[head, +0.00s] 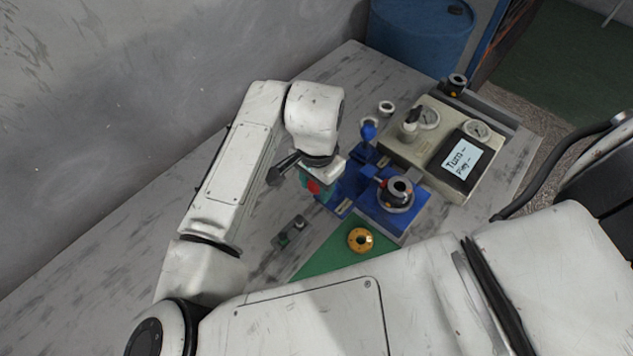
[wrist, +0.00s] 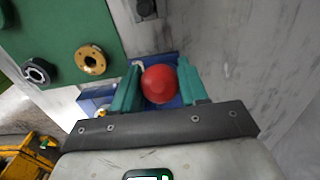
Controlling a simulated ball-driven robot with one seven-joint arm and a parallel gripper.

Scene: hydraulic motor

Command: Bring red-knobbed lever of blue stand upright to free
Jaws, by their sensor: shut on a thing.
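The blue stand (head: 345,190) is on the grey table, right of my gripper in the head view. It also shows in the wrist view (wrist: 166,60), behind the fingers. The lever's red knob (wrist: 160,84) sits between the two teal fingers of my gripper (wrist: 157,88). In the head view the red knob (head: 313,187) is partly covered by my gripper (head: 314,190). My gripper is shut on the knob. The lever's shaft is hidden below the knob, so I cannot tell its tilt.
A blue block with a dark round fitting (head: 397,193) stands right of the stand. A beige gauge box with a screen (head: 431,146) is behind it. A small dark part (head: 290,232) lies left of the mat.

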